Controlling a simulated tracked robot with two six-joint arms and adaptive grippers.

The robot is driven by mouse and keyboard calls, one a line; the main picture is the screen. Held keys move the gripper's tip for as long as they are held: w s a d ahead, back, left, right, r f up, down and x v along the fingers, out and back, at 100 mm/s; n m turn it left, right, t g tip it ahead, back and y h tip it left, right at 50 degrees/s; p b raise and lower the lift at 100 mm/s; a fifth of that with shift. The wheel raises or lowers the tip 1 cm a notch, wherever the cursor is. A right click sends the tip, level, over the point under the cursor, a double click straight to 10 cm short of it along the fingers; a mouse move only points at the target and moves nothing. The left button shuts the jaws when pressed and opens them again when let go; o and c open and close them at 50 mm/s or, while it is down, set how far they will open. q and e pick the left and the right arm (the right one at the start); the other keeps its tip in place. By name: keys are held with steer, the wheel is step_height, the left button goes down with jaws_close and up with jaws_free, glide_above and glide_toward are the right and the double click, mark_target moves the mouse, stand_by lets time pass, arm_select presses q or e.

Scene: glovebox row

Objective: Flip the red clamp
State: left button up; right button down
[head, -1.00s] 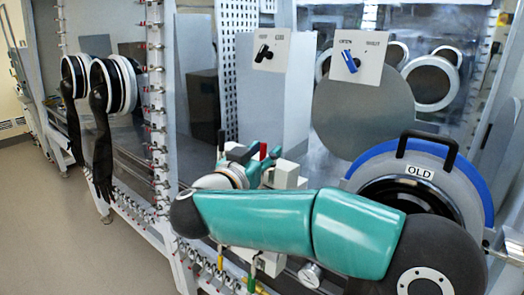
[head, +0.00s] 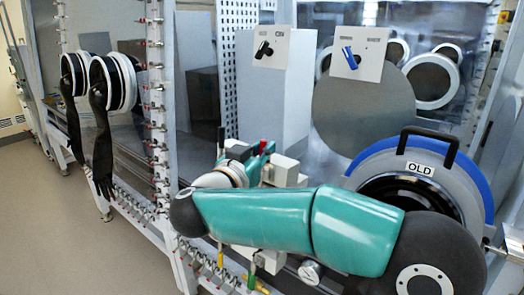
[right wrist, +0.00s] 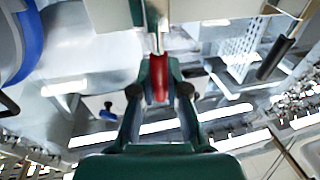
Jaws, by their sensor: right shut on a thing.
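The red clamp (head: 263,145) shows as a small red handle beyond my right forearm in the head view. In the right wrist view the red clamp (right wrist: 159,80) lies between the two fingers. My right gripper (right wrist: 159,72) is shut on it, with dark green fingertips on both sides. In the head view the gripper (head: 265,153) is small and partly hidden by my arm. The clamp's lower part and its mount are hidden. My left gripper is not in view.
A black lever (head: 222,138) stands left of the clamp beside white blocks (head: 284,170). The round port door labelled OLD (head: 420,170) is at right. Switch panels with a black knob (head: 264,50) and a blue knob (head: 350,58) are behind. Black gloves (head: 102,145) hang at left.

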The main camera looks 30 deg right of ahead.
steer(key=shift+s+a+f+n+t+h+b, duration=0.2)
steer(key=shift+a+n+t+h+b, duration=0.45)
steer(key=shift+b, duration=0.95)
steer(key=shift+s+a+f+n+t+h+b, duration=0.15)
steer(key=shift+a+t+h+b, duration=0.25)
steer(key=shift+t+h+b, duration=0.9)
steer(key=shift+s+a+f+n+t+h+b, duration=0.1)
steer(key=shift+s+a+n+t+h+b, duration=0.35)
steer(key=shift+b, duration=1.5)
steer(key=shift+w, duration=0.2)
steer(key=c, duration=1.2)
jaws_free()
steer(key=shift+r, duration=0.1)
steer(key=shift+o, duration=0.2)
steer(key=shift+a, duration=0.1)
steer(key=v, duration=0.7)
steer(key=shift+f, duration=0.25)
steer(key=shift+s+a, duration=0.1)
steer(key=shift+a, duration=0.05)
